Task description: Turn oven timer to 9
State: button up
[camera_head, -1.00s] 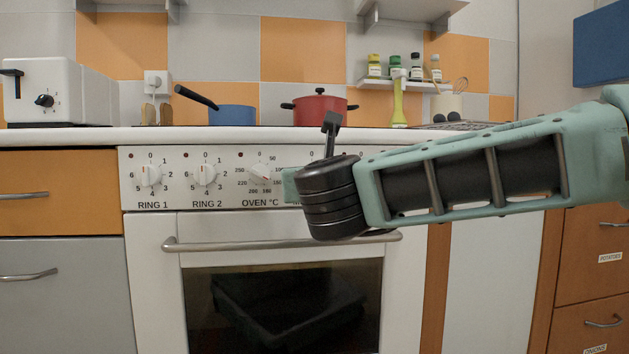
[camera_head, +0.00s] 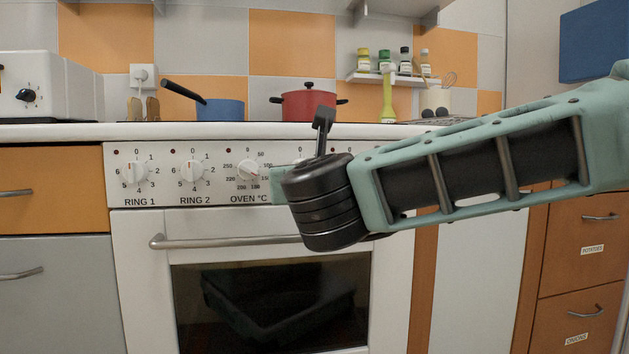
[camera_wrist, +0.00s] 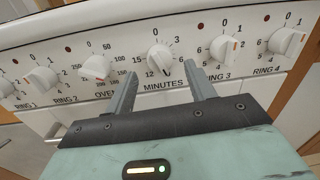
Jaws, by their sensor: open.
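The oven timer is the white knob (camera_wrist: 160,58) above the word MINUTES, in the middle of the wrist view. Its dial shows 0, 3, 12 and 15; the lower right of the dial is hard to read. A small reddish mark shows at the knob's lower edge, too small to read its setting surely. My gripper (camera_wrist: 160,78) is open, with one grey finger on each side of the knob's lower part. I cannot tell whether either finger touches it. In the head view my wrist hides the timer on the white oven's control panel (camera_head: 220,176).
The oven temperature knob (camera_wrist: 96,67) is left of the timer, and the RING 3 knob (camera_wrist: 224,47) is right of it. The oven door handle (camera_head: 200,242) runs below the panel. A red pot (camera_head: 308,103) and a blue pan (camera_head: 220,109) stand on top.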

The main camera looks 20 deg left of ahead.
jog(key=p+v, duration=0.3)
jog(key=v, duration=1.1)
jog(key=shift+s, duration=0.2)
jog(key=s+d+f+n+g+p, duration=0.3)
jog(key=f+n+g, duration=0.25)
jog(key=n, duration=0.75)
jog(key=s+d+f+n+g+p, duration=0.4)
jog(key=f+n, duration=0.3)
jog(key=n, duration=0.5)
jog(key=s+d+f+n+g+h+p, duration=0.1)
jog(key=s+d+n+g+h, duration=0.2)
jog(key=d, duration=0.4)
jog(key=s+d+f+n+g+h+p, duration=0.1)
jog(key=s+d+n+h, duration=0.1)
jog(key=d+n, duration=0.45)
jog(key=s+d+f+n+g+h+p, duration=0.1)
jog(key=s+d+n+g+h, duration=0.2)
jog(key=d, duration=0.5)
notch_tip(320, 180, up, 37)
jog(key=p, duration=3.7)
jog(key=shift+f, duration=0.2)
